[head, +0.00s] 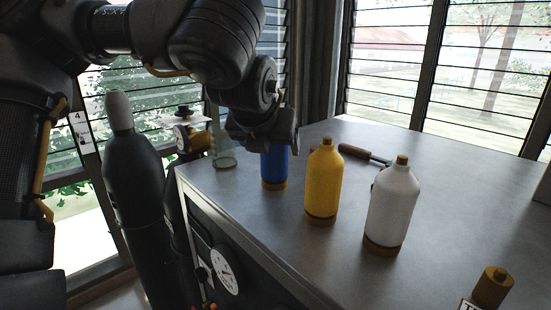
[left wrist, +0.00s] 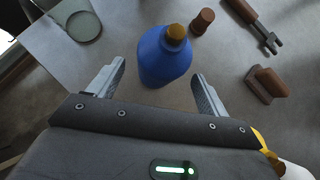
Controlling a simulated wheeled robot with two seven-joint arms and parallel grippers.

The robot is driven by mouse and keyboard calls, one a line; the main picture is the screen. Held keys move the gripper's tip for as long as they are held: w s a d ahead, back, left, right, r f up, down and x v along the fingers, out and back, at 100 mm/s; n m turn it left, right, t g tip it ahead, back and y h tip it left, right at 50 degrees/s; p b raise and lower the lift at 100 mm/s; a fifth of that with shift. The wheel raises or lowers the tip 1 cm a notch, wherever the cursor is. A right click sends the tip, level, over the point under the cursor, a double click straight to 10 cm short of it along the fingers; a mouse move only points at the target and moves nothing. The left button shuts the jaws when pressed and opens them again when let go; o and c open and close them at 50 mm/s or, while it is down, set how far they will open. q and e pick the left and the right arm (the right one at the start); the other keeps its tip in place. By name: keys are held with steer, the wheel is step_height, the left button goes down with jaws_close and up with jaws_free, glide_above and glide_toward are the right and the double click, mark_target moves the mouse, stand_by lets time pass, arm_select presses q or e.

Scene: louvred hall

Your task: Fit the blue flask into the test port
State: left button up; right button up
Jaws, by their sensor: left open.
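The blue flask (head: 274,170) stands upright on the grey bench, its top hidden behind my left gripper (head: 268,140) in the head view. In the left wrist view the blue flask (left wrist: 165,57) has a tan cap and sits between and slightly beyond the two fingertips of the open left gripper (left wrist: 158,72). A gap shows on each side, and the fingers are not closed on it. I cannot tell for certain which thing is the test port. My right gripper is not in view.
A yellow flask (head: 323,182) and a white flask (head: 391,207) stand to the right on the bench (head: 310,250). A clear glass cylinder (head: 224,152) is at the left edge. A wooden-handled tool (head: 362,154) lies behind. A brass-coloured piece (head: 492,287) is at front right.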

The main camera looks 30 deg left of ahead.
mark_target(274, 153)
arm_select(q)
steer(key=b+x, duration=0.1)
steer(key=x, duration=0.2)
steer(key=shift+f, duration=0.2)
steer(key=shift+w+a+f, duration=0.2)
steer(key=shift+w+f, duration=0.25)
steer(key=shift+w, duration=0.1)
steer(key=shift+b, duration=0.35)
jaws_close()
